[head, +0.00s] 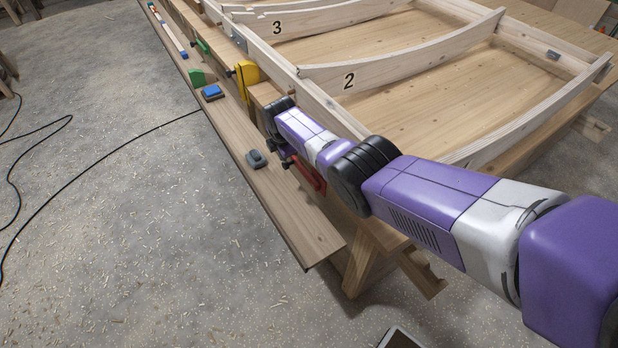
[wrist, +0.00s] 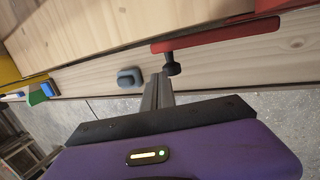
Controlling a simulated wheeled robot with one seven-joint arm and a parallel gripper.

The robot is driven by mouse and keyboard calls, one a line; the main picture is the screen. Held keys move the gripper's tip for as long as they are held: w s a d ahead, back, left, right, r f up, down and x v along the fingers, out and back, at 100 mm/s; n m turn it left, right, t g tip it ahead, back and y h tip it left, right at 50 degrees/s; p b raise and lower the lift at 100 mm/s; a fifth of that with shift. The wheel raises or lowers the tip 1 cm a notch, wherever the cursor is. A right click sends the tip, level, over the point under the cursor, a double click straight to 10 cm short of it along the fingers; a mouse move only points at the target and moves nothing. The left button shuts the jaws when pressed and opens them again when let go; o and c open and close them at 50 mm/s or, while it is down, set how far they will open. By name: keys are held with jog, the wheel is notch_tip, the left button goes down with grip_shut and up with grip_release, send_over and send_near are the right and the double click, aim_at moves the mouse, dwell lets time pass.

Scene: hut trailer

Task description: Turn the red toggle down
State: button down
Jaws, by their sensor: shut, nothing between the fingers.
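The red toggle is a long red bar (wrist: 215,35) with a dark knob (wrist: 172,68) below its left end in the wrist view. The bar runs nearly level there, tilted slightly up to the right. In the head view the red toggle (head: 310,176) shows at the side of the workbench, partly hidden by my arm. My gripper (wrist: 158,77) is shut and empty. In the wrist view its fingertips appear just left of the dark knob, below the bar's left end. I cannot tell whether they touch it. In the head view the fingers are mostly hidden by my wrist.
A grey-blue block (head: 257,159) lies on the plank (head: 300,225) beside the bench. A blue block (head: 212,92), a green piece (head: 197,78) and a yellow clamp (head: 246,78) are farther along. Wooden frame ribs (head: 400,62) stand on the bench. Open floor lies left.

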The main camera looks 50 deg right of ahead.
jog(key=shift+b+x, duration=1.1)
jog(key=shift+b, duration=0.2)
jog(key=shift+a, duration=0.1)
jog(key=shift+f, duration=0.15)
